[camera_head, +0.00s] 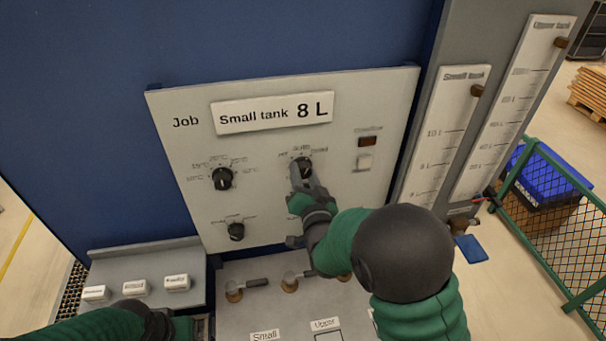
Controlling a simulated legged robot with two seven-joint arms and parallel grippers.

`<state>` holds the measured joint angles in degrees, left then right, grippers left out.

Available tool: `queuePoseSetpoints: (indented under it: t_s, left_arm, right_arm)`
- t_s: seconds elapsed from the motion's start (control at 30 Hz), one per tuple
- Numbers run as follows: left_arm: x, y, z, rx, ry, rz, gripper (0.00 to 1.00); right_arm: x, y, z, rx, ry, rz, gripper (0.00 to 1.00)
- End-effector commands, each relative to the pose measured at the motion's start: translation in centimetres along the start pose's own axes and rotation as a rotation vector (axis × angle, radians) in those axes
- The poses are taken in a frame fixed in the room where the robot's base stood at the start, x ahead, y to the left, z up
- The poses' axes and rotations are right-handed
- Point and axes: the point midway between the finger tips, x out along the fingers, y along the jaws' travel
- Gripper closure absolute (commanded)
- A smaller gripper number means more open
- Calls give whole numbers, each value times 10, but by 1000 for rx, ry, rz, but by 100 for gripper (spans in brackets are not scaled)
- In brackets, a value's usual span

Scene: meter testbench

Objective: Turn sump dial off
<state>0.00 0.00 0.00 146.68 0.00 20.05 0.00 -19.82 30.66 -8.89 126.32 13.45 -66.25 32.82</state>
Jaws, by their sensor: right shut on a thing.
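The light grey control panel (270,205) carries several black dials. My right gripper (299,176) is shut on the upper right dial (305,165), just below its small, blurred labels. The fingers and wrist hide much of this knob, so its pointer is hard to read. A second black dial (223,179) with a temperature scale sits to the left. A third dial (236,232) is below that one. I cannot read which label says sump. My left arm enters at the bottom left, and its fingers cannot be made out.
An orange-brown lamp (367,141) and white switch (365,162) are right of the gripped dial. Small valve handles (257,283) stand on the lower ledge. White push buttons (134,287) are at the left. Two tank gauges (445,130) stand at the right.

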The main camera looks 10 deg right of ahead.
Motion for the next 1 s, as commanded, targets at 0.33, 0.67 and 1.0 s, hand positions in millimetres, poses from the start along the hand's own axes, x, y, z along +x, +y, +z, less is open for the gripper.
queuePoseSetpoints:
  t_s: [0.33, 0.67, 1.0]
  left_arm:
    - [0, 0, 0, 0, 0, 0, 64]
    - [0, 0, 0, 0, 0, 0, 64]
    - [4, 0, 1, 0, 0, 0, 64]
  right_arm:
    - [2, -1, -5, 2, 13, -3, 100]
    - [1, -1, -3, 1, 7, -2, 41]
    - [2, 0, 0, 1, 3, -2, 41]
